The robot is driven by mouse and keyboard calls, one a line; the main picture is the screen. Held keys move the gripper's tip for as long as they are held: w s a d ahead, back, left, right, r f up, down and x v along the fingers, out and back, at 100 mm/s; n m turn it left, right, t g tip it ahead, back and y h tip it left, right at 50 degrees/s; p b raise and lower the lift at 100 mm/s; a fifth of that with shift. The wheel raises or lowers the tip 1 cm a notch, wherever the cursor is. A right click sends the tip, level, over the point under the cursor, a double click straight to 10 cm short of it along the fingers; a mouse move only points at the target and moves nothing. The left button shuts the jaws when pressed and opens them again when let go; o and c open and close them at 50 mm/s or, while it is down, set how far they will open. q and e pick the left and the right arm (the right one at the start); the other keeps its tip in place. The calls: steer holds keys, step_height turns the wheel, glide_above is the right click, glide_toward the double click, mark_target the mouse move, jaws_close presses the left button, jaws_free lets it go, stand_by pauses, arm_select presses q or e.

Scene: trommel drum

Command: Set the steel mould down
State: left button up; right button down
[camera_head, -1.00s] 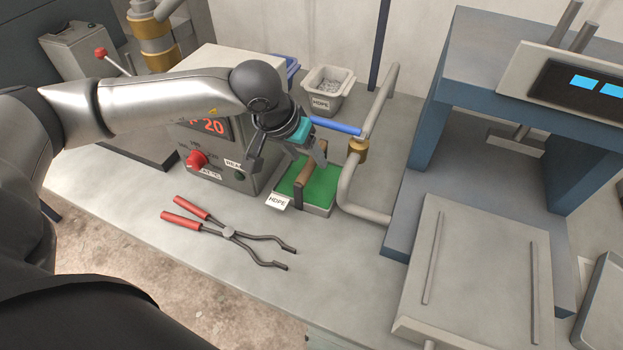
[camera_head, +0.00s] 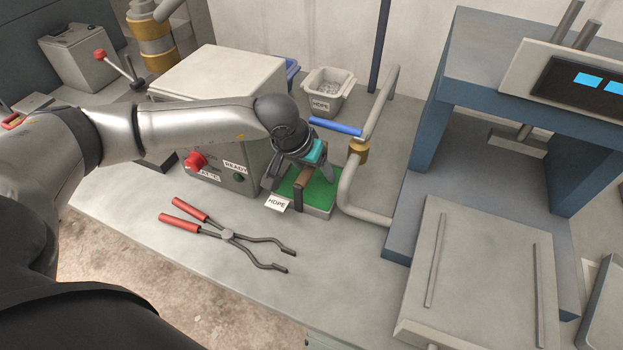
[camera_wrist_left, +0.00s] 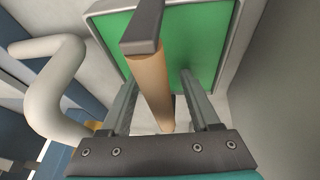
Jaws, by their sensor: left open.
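The steel mould (camera_head: 320,210) is a shallow grey-rimmed tray with a green face (camera_head: 321,191). It rests flat on the bench, and a brown bar handle (camera_head: 303,178) on dark brackets spans it. In the left wrist view, the mould's rim (camera_wrist_left: 233,50) and the handle (camera_wrist_left: 152,85) fill the upper middle. My left gripper (camera_head: 299,177) is above the mould, open, with one finger on each side of the handle. In the wrist view, gaps show between the handle and both fingers. My right gripper is not in view.
Red-handled tongs (camera_head: 229,235) lie on the bench in front. An HDPE card (camera_head: 277,203) lies by the mould's near left corner. A control box (camera_head: 225,75) stands left, a bent pipe (camera_head: 352,190) close right, and a blue press (camera_head: 400,225) farther right. An HDPE bin (camera_head: 328,90) stands behind.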

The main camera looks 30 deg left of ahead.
arm_select(q)
steer(key=shift+f+b, duration=0.2)
steer(key=shift+b, duration=0.2)
stand_by(0.4)
jaws_close()
stand_by(0.4)
stand_by(0.8)
